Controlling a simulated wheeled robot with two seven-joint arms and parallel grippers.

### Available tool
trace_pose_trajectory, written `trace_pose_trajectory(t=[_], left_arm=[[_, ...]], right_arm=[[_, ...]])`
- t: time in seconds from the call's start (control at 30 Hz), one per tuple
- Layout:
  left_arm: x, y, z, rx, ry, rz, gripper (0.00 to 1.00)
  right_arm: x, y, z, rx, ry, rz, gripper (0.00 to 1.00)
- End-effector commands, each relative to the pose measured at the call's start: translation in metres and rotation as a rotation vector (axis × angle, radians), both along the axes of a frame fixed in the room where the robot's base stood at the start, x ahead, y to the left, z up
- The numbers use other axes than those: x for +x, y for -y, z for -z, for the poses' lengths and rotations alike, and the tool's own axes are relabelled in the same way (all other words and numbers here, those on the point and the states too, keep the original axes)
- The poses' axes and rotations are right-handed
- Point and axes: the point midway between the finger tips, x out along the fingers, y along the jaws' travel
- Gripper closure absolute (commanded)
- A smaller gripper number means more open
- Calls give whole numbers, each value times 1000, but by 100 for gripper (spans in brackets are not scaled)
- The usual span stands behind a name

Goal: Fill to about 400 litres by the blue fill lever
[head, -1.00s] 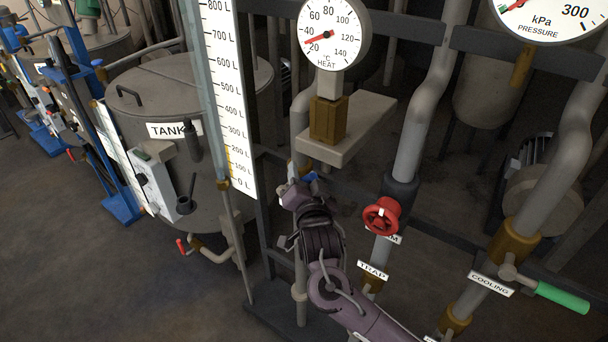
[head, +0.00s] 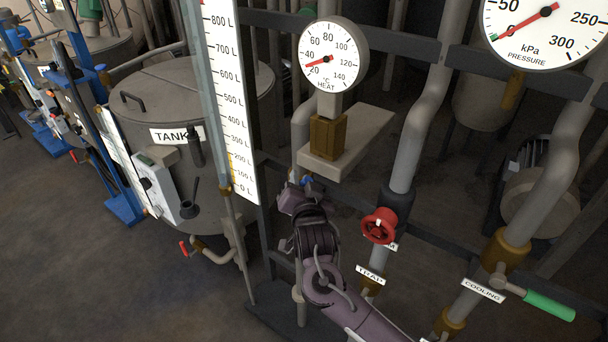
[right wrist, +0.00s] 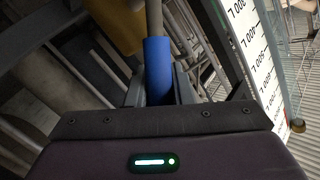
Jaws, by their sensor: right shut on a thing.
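The blue fill lever (right wrist: 158,70) stands between my right gripper's fingers (right wrist: 160,92) in the right wrist view. My right gripper is shut on it. In the head view only a small blue piece of the lever (head: 307,181) shows past my right gripper (head: 298,192), whose arm hides the rest. The white litre scale (head: 229,95) stands just left of it, marked from 0 to 800 L. The sight tube (head: 211,90) runs along its left edge. A yellowish strip shows low in the tube, but its exact top is unclear. My left gripper is out of view.
A red valve wheel (head: 379,226) and a green-handled cooling lever (head: 549,306) sit right of my right arm. The heat gauge (head: 333,56) and pressure gauge (head: 543,27) are above. A grey tank (head: 185,100) stands left, with clear floor in front.

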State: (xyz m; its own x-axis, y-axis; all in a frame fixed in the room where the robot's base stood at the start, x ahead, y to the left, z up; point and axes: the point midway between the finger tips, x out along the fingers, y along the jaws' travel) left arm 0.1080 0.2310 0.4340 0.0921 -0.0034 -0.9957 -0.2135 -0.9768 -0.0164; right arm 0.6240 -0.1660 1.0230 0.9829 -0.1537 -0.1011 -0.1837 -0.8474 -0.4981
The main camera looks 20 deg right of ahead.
Motion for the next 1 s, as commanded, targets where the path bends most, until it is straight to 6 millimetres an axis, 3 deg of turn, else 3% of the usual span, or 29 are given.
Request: trace_pose_trajectory(t=[0.03, 0.1, 0.3, 0.73, 0.77, 0.9, 1.0], left_arm=[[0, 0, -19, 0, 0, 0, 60], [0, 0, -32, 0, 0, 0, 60], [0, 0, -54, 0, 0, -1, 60], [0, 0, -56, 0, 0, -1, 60], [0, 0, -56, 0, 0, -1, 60], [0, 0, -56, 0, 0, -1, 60], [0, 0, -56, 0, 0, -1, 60]], right_arm=[[2, -2, -12, -19, -29, 2, 100], [5, -4, -14, -49, -68, 2, 100], [12, -9, -14, -120, -156, 2, 100], [14, -11, -9, -143, -183, 0, 100], [14, -11, -9, -143, -183, 0, 78], [14, -11, -9, -143, -183, 0, 60], [14, -11, -9, -143, -183, 0, 58]])
